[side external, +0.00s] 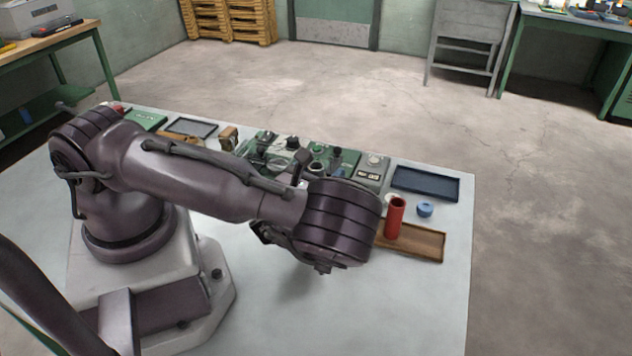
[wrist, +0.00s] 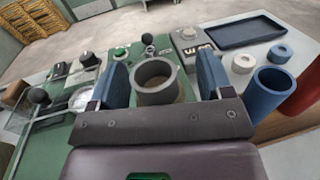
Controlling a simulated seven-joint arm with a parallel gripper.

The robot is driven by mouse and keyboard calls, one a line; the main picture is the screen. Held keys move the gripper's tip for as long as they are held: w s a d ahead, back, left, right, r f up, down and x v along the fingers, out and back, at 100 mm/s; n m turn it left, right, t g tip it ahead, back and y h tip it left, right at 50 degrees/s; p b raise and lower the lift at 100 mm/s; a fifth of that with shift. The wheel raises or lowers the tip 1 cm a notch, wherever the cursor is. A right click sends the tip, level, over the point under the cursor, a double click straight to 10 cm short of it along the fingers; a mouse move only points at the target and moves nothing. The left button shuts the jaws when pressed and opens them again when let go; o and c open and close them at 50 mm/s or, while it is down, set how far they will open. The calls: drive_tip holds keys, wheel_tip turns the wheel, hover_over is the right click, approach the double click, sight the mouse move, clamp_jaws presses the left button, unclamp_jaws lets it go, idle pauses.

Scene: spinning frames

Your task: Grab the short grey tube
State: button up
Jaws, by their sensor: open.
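The short grey tube (wrist: 156,82) shows in the wrist view with its round open end toward the camera. It appears between the two dark blue fingers of my gripper (wrist: 161,72), with a visible gap on each side. My gripper is open and holds nothing. I cannot tell how deep the tube sits between the fingers.
A blue ring (side external: 425,210) and a dark tray (side external: 425,183) lie nearby. Green machine parts (side external: 334,165) crowd the table's back; its front is clear.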

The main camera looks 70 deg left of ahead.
drive_tip(key=c, duration=1)
